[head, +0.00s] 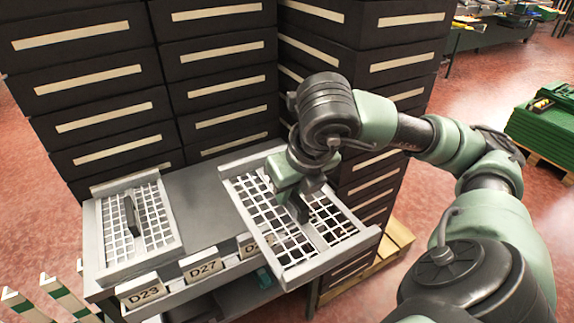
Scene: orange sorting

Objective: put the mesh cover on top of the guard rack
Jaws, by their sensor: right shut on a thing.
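A mesh cover (247,192), a grey frame with a white grid, hangs tilted over the right part of a grey bench-like rack, its near right corner past the front edge. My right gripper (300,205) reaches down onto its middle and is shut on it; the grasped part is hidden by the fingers. A second grey-framed white mesh panel (106,222) with an upright black handle (131,216) lies at the left end of the rack. I take the rack (197,200) with front labels to be the guard rack, but cannot be sure. My left gripper is out of view.
Stacks of dark drawers (220,60) with pale strips stand close behind the rack. Labels D23 and D27 (202,267) line its front edge. A wooden pallet (397,240) lies at right. Bare grey top shows between the two mesh panels.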

